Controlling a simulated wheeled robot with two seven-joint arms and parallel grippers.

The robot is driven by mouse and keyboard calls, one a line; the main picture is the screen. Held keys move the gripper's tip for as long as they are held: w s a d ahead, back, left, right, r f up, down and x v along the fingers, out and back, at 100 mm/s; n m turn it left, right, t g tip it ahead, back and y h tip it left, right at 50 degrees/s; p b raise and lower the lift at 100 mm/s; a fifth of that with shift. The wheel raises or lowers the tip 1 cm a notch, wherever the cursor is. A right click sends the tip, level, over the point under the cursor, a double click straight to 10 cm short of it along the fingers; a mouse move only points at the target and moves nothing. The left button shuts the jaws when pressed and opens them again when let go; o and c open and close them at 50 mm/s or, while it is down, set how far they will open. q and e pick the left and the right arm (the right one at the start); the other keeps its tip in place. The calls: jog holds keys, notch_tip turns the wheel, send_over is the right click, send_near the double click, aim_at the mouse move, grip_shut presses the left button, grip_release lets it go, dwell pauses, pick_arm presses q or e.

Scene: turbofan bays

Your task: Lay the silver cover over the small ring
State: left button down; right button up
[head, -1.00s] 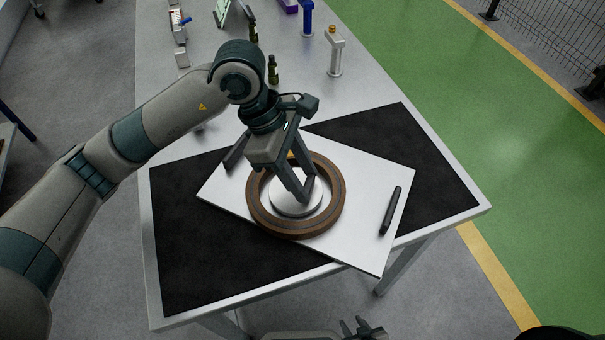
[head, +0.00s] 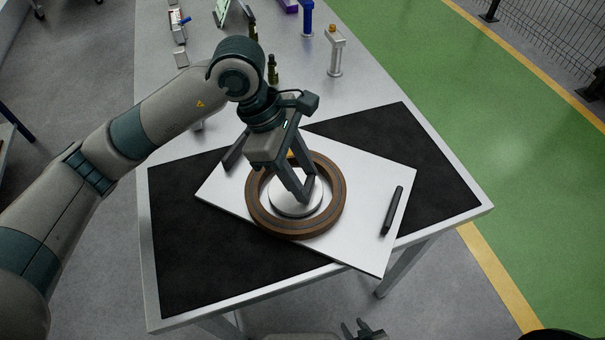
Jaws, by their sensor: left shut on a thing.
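The silver cover (head: 292,207) is a round pale disc. It shows in the middle of a larger brown ring (head: 258,221) that lies on a white board (head: 370,245). My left gripper (head: 304,194) points down over the disc and is shut on it. Its fingers and wrist hide part of the disc and the far-left part of the brown ring. I see no separate small ring; I cannot tell whether one lies under the cover. My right gripper (head: 362,330) shows only at the bottom edge, off the table's front, with its fingers apart.
A black pen-like tool (head: 392,211) lies on the board's right side. A black mat (head: 200,270) lies under the board. Toward the back stand a silver post (head: 335,52), a dark bottle (head: 272,70) and a blue post (head: 306,18). The mat's front left is clear.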

jog(key=shift+a, duration=0.15)
pick_arm(q)
jog(key=shift+f+b, duration=0.35)
jog(key=shift+b, duration=0.25)
pick_arm(e)
jog(key=shift+f, duration=0.6)
dwell(0.3)
pick_arm(q)
jog(key=c, duration=1)
grip_release()
jog(key=shift+w+a+r, duration=0.15)
jog(key=shift+r, duration=0.2)
jog(key=shift+b+v, duration=1.45)
jog(key=shift+v, duration=6.9)
pick_arm(e)
jog(key=shift+s+d+f+g+h, duration=0.1)
jog(key=shift+s+d+g+h, duration=0.1)
jog(key=shift+d+g, duration=0.55)
jog(key=shift+s+d+f+g+h, duration=0.1)
jog(key=shift+d+g+h, duration=0.1)
jog(key=shift+d+g, duration=0.55)
jog(key=shift+d, duration=0.15)
